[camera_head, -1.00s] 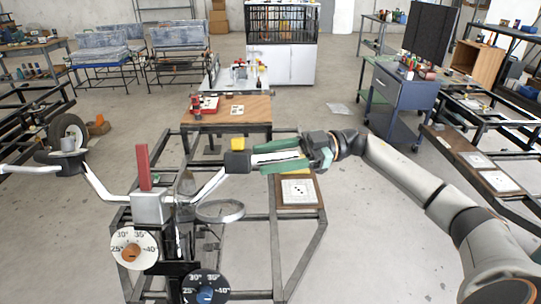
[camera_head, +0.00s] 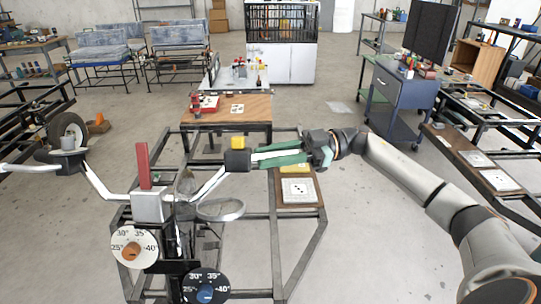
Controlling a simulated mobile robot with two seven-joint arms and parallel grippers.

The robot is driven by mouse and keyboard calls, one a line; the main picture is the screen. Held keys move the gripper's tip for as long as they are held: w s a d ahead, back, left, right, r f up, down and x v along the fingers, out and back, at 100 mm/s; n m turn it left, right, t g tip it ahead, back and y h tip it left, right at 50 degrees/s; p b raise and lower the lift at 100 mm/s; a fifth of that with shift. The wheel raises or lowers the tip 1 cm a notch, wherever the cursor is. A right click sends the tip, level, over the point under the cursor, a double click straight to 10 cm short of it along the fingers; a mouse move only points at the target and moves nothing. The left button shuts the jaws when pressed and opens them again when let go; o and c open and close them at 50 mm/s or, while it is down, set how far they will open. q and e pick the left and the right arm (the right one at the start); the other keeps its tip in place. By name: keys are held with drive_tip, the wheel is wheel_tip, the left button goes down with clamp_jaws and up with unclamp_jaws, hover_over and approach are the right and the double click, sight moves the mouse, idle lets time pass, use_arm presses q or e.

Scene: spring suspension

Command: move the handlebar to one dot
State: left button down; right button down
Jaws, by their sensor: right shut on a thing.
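The white handlebar (camera_head: 207,186) runs across a grey clamp block (camera_head: 151,205) with an upright red bar (camera_head: 144,166) on it. A black block with a yellow top (camera_head: 238,160) sits on its right side. My right gripper (camera_head: 262,156) has green fingers closed around the handlebar's right end, just right of the black block. The fingers hide part of that end. A white card with dark dots (camera_head: 299,190) lies on a board right of the handlebar. My left gripper is not in view.
Two dials, one with an orange knob (camera_head: 132,250) and one with a blue knob (camera_head: 206,291), sit below the clamp. A dark metal frame (camera_head: 304,252) surrounds the stand. A wooden table (camera_head: 250,114) with another card stands behind. More dotted cards (camera_head: 500,180) lie at right.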

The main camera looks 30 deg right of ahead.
idle(0.8)
drive_tip(key=shift+p, duration=0.5)
drive_tip(key=f+m+p, duration=0.1)
drive_tip(key=m, duration=0.1)
drive_tip(key=w+f+m+t+p, duration=0.1)
drive_tip(key=shift+d+f+m+y+p, duration=0.3)
drive_tip(key=shift+d+f+y, duration=0.05)
drive_tip(key=shift+d+y, duration=0.05)
drive_tip(key=shift+r, duration=0.1)
drive_tip(key=c, duration=0.7)
unclamp_jaws()
drive_tip(key=shift+s, duration=0.1)
